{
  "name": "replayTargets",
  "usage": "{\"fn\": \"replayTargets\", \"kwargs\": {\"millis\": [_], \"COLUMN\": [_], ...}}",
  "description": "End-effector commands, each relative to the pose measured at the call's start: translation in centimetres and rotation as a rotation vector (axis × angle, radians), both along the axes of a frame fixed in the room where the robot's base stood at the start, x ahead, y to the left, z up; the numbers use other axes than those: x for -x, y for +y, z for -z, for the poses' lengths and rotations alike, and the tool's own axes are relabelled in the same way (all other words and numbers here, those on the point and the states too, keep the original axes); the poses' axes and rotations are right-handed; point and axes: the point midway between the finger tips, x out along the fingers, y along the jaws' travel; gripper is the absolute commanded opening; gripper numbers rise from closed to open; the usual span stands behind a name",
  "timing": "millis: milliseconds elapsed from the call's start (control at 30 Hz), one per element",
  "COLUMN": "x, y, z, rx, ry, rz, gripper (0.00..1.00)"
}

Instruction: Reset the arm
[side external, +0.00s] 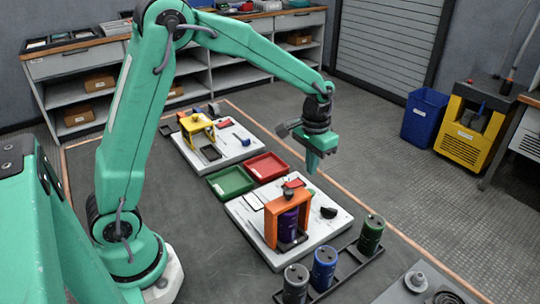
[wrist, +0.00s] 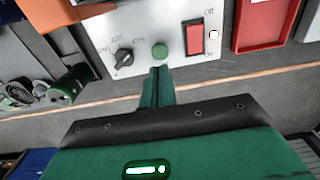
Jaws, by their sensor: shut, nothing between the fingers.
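My gripper (side external: 314,166) is shut and empty, pointing down above the near white board (side external: 334,232). In the wrist view its closed green fingers (wrist: 158,76) show just below a green round button (wrist: 160,51) on the white board; I cannot tell the height between them. A black knob (wrist: 124,57) is left of the button and a red rocker switch (wrist: 194,38) is right of it. The knob (side external: 329,212) and switch (side external: 294,182) also show in the side view. An orange frame (side external: 271,226) on the board holds a purple cylinder (side external: 288,222).
A black rack holds a grey (side external: 295,284), a blue (side external: 324,268) and a green cylinder (side external: 371,234) in front. Green (side external: 231,181) and red (side external: 266,167) trays lie behind the near board. A far board bears a yellow frame (side external: 197,124). Mat is clear at right.

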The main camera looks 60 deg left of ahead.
Motion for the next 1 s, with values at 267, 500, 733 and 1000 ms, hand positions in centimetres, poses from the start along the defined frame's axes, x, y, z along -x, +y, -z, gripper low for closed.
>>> {"fn": "replayTargets", "kwargs": {"millis": [267, 500, 733, 1000], "x": [2.4, 5.9, 9.6, 14.1], "y": [0.4, 0.8, 1.2, 1.6], "z": [-3.7, -7.4, -10.1, -12.1], "rx": [0.003, 0.005, 0.005, 0.005], "ry": [-0.063, -0.141, -0.214, -0.301], "rz": [0.000, 0.000, 0.000, -0.001], "gripper": [0.00, 0.00, 0.00, 0.00]}}
